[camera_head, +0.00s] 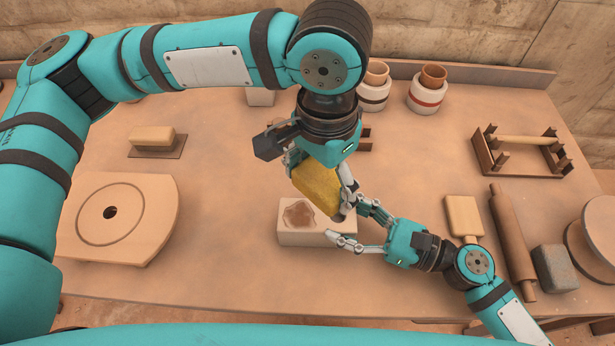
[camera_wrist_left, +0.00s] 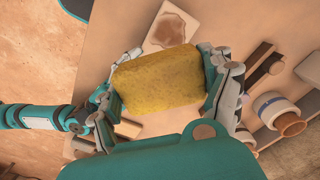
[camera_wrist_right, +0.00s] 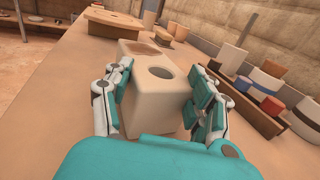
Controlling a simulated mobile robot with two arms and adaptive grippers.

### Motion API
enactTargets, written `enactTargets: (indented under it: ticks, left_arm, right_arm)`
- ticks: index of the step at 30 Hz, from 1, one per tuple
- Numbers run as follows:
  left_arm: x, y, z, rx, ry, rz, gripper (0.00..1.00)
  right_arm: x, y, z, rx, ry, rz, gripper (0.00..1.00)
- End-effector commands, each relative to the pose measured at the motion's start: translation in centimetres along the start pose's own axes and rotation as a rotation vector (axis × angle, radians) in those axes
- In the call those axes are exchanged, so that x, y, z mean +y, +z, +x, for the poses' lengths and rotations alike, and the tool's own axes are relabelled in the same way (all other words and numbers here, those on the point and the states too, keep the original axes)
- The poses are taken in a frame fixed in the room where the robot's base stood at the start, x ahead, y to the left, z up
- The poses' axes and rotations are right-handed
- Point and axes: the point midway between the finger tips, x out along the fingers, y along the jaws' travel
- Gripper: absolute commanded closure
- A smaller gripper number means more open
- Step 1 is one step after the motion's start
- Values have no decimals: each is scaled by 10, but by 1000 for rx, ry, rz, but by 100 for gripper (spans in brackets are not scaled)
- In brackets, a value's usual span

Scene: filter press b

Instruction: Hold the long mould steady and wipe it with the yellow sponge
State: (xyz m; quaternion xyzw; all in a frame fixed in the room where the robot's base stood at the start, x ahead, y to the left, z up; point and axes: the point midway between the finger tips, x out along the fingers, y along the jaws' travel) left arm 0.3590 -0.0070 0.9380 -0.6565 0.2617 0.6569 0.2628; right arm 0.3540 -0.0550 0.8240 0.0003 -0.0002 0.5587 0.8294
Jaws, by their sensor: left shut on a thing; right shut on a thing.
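The long mould (camera_head: 290,238) is a pale block lying on the table, with a star-shaped hollow at its left end. The right wrist view shows the mould (camera_wrist_right: 150,105) with a round hole in its near end. My right gripper (camera_head: 350,224) is shut on the mould's right end, one finger on each long side. My left gripper (camera_head: 318,180) is shut on the yellow sponge (camera_head: 316,188) over the mould. The sponge fills the middle of the left wrist view (camera_wrist_left: 158,82). I cannot tell whether it touches the mould. The sponge and left arm hide part of the mould's top.
A round-grooved slab (camera_head: 150,212) and a small block on a plate (camera_head: 153,137) lie left. Cups (camera_head: 425,90) and a wooden rack (camera_head: 525,160) stand behind. A paddle (camera_head: 464,217), rolling pin (camera_head: 512,245) and grey block (camera_head: 554,267) lie right. Table in front of the mould is clear.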

Motion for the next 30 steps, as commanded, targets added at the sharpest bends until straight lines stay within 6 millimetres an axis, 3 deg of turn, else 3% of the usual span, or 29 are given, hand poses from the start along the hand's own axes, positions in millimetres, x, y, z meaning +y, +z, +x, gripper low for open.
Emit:
enactTargets:
  ticks: [23,26,30]
  left_arm:
    - [0,0,64,-1,-1,-1,46]
    - [0,1,79,-3,0,-1,46]
    - [-11,9,78,-1,-2,-3,46]
  right_arm:
    - [0,0,0,0,-1,1,100]
    - [0,0,0,0,-1,1,100]
    - [0,0,0,0,-1,1,100]
